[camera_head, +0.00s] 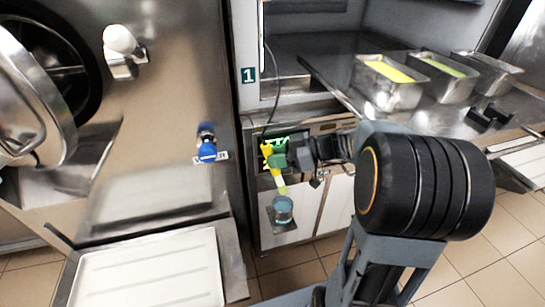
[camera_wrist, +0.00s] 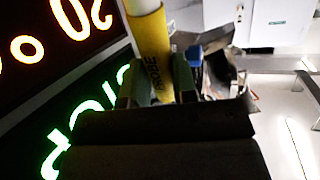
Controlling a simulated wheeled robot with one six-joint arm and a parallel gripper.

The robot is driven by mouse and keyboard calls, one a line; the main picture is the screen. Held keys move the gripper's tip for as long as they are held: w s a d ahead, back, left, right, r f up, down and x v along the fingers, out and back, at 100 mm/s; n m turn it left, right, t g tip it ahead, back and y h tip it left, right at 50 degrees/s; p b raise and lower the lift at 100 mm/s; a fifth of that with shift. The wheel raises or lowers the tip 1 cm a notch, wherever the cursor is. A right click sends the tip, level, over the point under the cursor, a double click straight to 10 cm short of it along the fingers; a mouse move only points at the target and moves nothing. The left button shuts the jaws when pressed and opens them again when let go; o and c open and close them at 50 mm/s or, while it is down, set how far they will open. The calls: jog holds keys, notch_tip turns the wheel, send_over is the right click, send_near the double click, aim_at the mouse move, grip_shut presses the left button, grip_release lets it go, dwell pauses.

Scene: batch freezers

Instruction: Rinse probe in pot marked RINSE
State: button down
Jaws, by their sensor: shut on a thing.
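The yellow probe (camera_head: 267,150) is in my gripper (camera_head: 279,161), in front of the display panel below the number 1 sign. Its pale lower end points down, just above a small bluish pot (camera_head: 283,207). I cannot tell whether the tip is inside the rim. The pot sits on a bracket on the white cabinet front, and no mark on it is readable. In the wrist view the probe (camera_wrist: 150,45), lettered PROBE, stands between my shut fingers (camera_wrist: 155,85). The pot cannot be made out in the wrist view.
A lit display panel (camera_wrist: 85,70) is close beside the probe. A blue knob-like fitting (camera_head: 207,150) with a label is on the steel machine at left. Metal pans (camera_head: 390,90) stand on a steel shelf (camera_head: 335,80) at right. A white tray (camera_head: 150,275) lies at lower left.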

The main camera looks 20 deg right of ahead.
aim_at(285, 191)
jog(key=shift+d+f+b, duration=0.2)
jog(key=shift+f+b, duration=0.05)
jog(key=shift+f, duration=0.5)
jog(key=shift+d+f+b, duration=0.2)
jog(key=shift+f, duration=0.5)
jog(key=shift+a+f, duration=0.15)
jog(key=shift+f, duration=0.55)
notch_tip(285, 191, down, 8)
jog(key=b, duration=1)
jog(key=shift+s, duration=0.15)
jog(key=shift+s+r+b, duration=0.3)
jog(key=shift+s+b, duration=0.05)
jog(key=shift+b, duration=0.05)
jog(key=shift+s+a+f+b, duration=0.3)
jog(key=shift+f+b, duration=0.15)
jog(key=shift+b, duration=0.4)
jog(key=shift+a+r, duration=0.1)
